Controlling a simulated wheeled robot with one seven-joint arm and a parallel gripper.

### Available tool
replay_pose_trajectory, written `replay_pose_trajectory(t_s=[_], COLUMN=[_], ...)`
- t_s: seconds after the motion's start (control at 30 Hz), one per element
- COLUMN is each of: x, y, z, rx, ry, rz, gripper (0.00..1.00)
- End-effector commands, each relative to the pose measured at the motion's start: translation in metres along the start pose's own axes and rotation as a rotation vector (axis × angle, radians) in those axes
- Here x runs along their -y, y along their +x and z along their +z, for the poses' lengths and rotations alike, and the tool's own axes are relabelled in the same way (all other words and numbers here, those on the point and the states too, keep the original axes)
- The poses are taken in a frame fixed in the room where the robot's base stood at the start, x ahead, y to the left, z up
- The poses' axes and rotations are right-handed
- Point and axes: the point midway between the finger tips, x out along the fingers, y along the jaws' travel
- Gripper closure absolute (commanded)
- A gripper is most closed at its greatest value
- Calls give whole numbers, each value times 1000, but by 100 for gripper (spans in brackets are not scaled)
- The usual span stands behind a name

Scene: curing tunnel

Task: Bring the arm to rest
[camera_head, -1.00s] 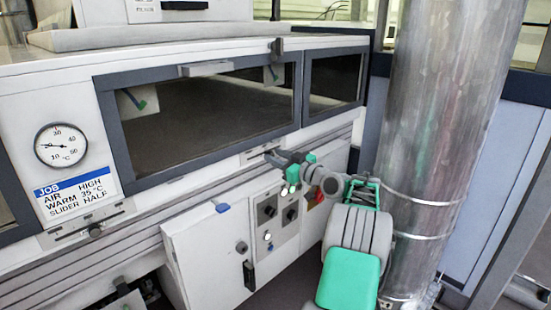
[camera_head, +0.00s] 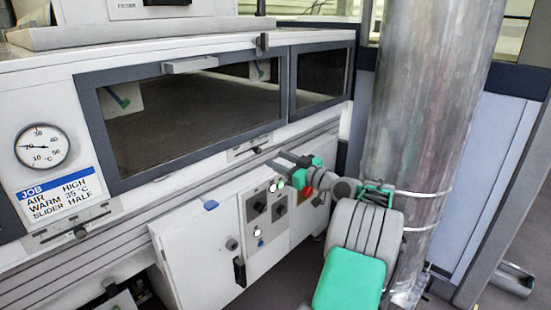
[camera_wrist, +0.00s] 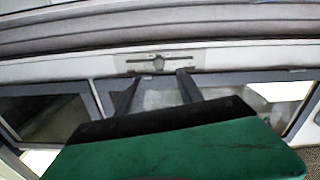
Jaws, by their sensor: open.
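My gripper (camera_head: 278,163) is in front of the curing tunnel's side, just below its window and close to a slider plate (camera_head: 250,148). In the wrist view my gripper (camera_wrist: 158,78) has two dark fingers apart with nothing between them. The slider plate (camera_wrist: 158,60) with its small knob lies just beyond the fingertips there, and the fingers look clear of the knob. My arm is bent, with its green and grey links in front of the metal column.
The tunnel's window (camera_head: 190,110) is behind my gripper. A control panel (camera_head: 268,212) with knobs and lit buttons is below it. A white cabinet door (camera_head: 205,250) stands out from the front. A dial gauge (camera_head: 42,146) and job card (camera_head: 60,197) are at left.

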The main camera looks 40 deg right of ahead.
Motion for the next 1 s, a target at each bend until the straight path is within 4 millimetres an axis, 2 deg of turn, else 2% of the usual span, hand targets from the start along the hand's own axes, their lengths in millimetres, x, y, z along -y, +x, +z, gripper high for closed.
replay_pose_trajectory(t_s=[0.27, 0.37, 0.47, 0.53, 0.57, 0.6, 0.67, 0.7, 0.77, 0.8, 0.87, 0.9, 1.0], x=[3, 27, 86, 145, 171, 205, 255, 285, 325, 348, 374, 387, 404], y=[3, 23, 57, 72, 74, 71, 57, 40, 7, -19, -62, -89, -145], z=[-3, -19, -46, -67, -74, -83, -96, -104, -115, -121, -127, -129, -129], rx=[6, 62, 201, 341, 407, 495, 627, 713, 839, 921, 1031, 1095, 1213], ry=[1, 9, 34, 56, 65, 78, 96, 106, 121, 130, 142, 150, 169], rz=[-5, -43, -118, -171, -189, -207, -224, -227, -219, -207, -179, -156, -96], gripper=[56, 56, 56, 56, 56, 56, 56, 56, 56, 56, 56, 56, 56])
